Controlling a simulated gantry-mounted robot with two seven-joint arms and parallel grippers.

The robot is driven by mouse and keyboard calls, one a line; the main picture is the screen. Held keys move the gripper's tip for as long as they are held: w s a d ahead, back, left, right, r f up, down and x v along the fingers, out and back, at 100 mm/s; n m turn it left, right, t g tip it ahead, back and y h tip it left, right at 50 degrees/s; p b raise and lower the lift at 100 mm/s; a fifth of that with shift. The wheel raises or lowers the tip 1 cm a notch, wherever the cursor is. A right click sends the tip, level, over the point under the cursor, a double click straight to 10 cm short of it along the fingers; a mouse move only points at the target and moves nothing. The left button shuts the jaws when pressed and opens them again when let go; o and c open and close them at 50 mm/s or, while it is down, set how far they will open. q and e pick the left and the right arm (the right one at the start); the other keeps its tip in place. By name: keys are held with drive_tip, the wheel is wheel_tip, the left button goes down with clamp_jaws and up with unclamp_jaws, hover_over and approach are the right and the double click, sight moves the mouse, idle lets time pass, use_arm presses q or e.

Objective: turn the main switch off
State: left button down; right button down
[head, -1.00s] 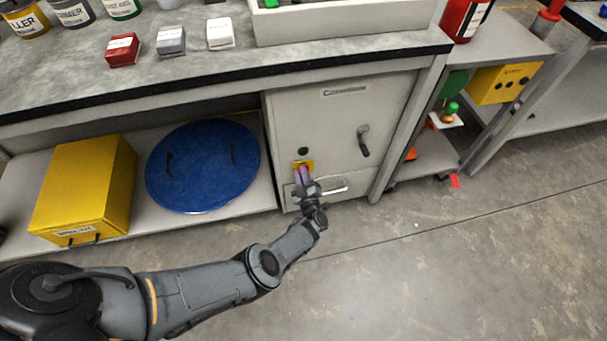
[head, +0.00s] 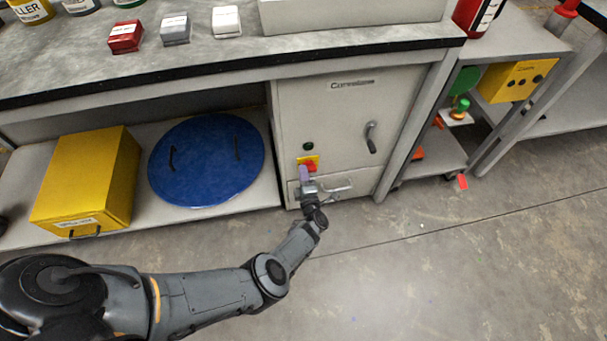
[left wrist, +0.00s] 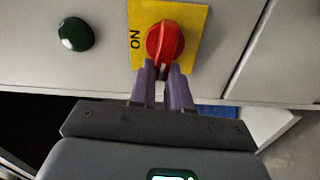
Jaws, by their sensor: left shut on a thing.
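The main switch (head: 310,165) is a red rotary knob on a yellow plate, low on the grey cabinet front. In the left wrist view the round red knob (left wrist: 165,40) has the word ON to its left on the yellow plate (left wrist: 194,22). My left gripper (head: 304,170) is at the switch from below. The fingertips hide part of the knob in the head view. My right gripper is not in view.
A green button (head: 308,146) sits above the switch. The cabinet has a dark lever handle (head: 371,138) and a light drawer-type handle (head: 336,190) close beside my gripper. A yellow box (head: 85,180) and blue round lid (head: 205,160) are on the shelf at left.

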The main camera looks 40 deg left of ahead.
use_arm(q)
drive_tip(key=shift+f+n, duration=0.25)
drive_tip(key=shift+n, duration=0.25)
drive_tip(key=c, duration=1.1)
unclamp_jaws()
drive_tip(key=shift+r, duration=0.15)
